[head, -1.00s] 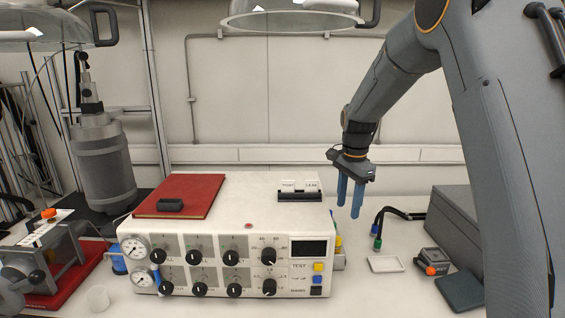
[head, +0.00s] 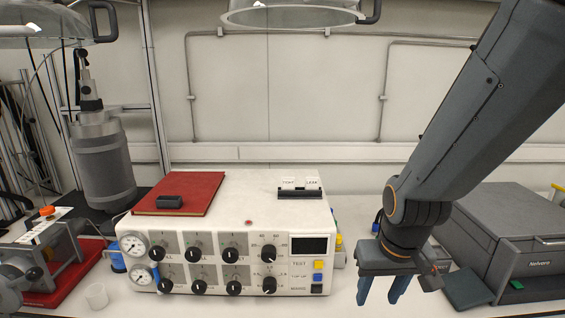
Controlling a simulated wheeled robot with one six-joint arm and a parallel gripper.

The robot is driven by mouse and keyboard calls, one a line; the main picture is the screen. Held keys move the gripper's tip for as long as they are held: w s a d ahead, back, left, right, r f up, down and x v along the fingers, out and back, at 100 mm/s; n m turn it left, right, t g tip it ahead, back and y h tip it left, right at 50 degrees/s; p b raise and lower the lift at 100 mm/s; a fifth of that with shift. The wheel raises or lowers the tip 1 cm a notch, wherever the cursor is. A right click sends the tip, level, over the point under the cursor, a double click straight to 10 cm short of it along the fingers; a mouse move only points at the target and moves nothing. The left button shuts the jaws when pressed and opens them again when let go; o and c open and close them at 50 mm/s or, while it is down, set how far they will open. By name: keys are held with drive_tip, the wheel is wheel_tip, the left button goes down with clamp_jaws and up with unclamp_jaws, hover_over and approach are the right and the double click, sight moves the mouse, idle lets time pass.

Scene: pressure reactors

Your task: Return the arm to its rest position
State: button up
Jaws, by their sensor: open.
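My gripper (head: 380,291) is at the lower right of the head view, to the right of the control box. Its two blue fingers point down and stand apart, with nothing between them. My arm comes down from the upper right corner. The gripper and wrist hide most of the bench there, including small items behind them.
A white control box (head: 213,254) with gauges, knobs and a red book (head: 195,190) on top stands left of my gripper. A grey case (head: 515,225) is on the right, with a dark flat pad (head: 467,288) before it. A metal cylinder (head: 103,170) stands far left.

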wheel_tip(320, 180, down, 11)
drive_tip(key=g+b, duration=0.1)
drive_tip(key=b, duration=0.8)
drive_tip(key=shift+w, duration=0.4)
